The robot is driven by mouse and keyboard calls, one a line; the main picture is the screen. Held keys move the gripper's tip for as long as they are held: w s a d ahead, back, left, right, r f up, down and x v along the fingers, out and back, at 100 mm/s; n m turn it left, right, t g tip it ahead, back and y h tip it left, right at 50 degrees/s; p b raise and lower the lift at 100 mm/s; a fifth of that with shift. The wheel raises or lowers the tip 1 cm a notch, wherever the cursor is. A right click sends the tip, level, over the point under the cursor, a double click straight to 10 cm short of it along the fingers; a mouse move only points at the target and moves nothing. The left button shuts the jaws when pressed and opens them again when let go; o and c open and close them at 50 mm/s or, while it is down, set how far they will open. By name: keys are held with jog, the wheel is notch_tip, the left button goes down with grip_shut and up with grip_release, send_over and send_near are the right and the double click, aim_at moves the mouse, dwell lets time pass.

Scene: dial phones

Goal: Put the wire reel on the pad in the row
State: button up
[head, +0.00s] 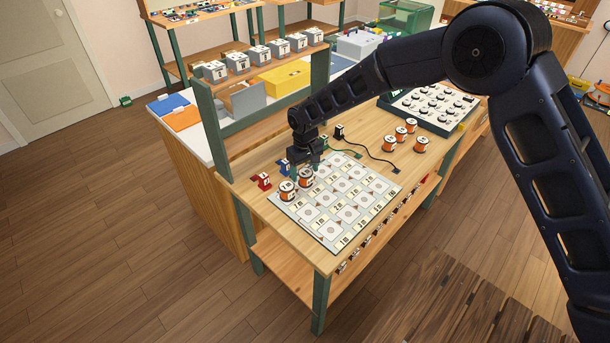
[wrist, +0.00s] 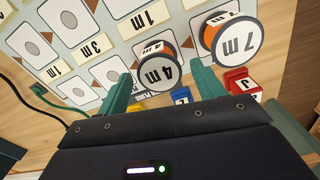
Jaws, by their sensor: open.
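A grey board (head: 333,240) on the wooden table carries rows of white square pads and length labels. Two orange wire reels with white tops stand at its left end. In the wrist view they read "4 m" (wrist: 162,72) and "7 m" (wrist: 236,40). My gripper (head: 307,167) is low over the 4 m reel (head: 306,178), with the 7 m reel (head: 288,190) beside it. In the wrist view the green fingers are apart, one on each side of the 4 m reel's top; contact cannot be told. Several bare pads show on the board.
Several more orange reels (head: 421,145) stand at the table's back right, near a tray of round dials (head: 433,106). Red (head: 264,181) and blue (head: 284,166) plugs lie left of the board. A dark cable (head: 372,155) runs behind it. A green shelf post (head: 211,130) rises at left.

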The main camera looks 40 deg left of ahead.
aim_at(305, 172)
notch_tip(305, 172, up, 9)
jog(key=shift+r, duration=0.2)
jog(key=shift+w, duration=0.1)
